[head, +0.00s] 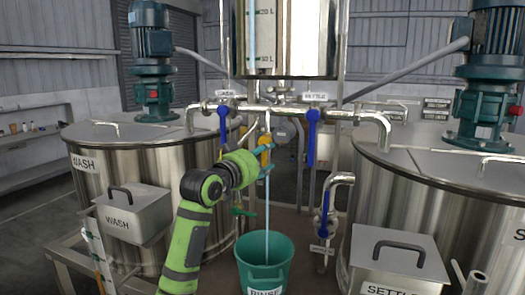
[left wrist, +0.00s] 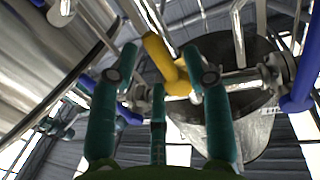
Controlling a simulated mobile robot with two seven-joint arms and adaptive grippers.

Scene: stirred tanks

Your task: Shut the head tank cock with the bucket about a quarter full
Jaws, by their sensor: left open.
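A thin pale stream (head: 267,205) runs down into the green bucket (head: 262,273), labelled RINSE. I cannot make out the level in the bucket. My left gripper (head: 267,160) is at the yellow handle, open. In the left wrist view the yellow handle (left wrist: 157,55) lies between its spread teal fingers; I cannot tell whether they touch it. My right gripper is out of view.
Blue handles marked WASH (head: 223,122) and SETTLE (head: 312,135) hang on either side. A lower blue-handled valve (head: 324,215) is right of the bucket. The wash tank (head: 150,160) stands left, the settle tank (head: 450,190) right.

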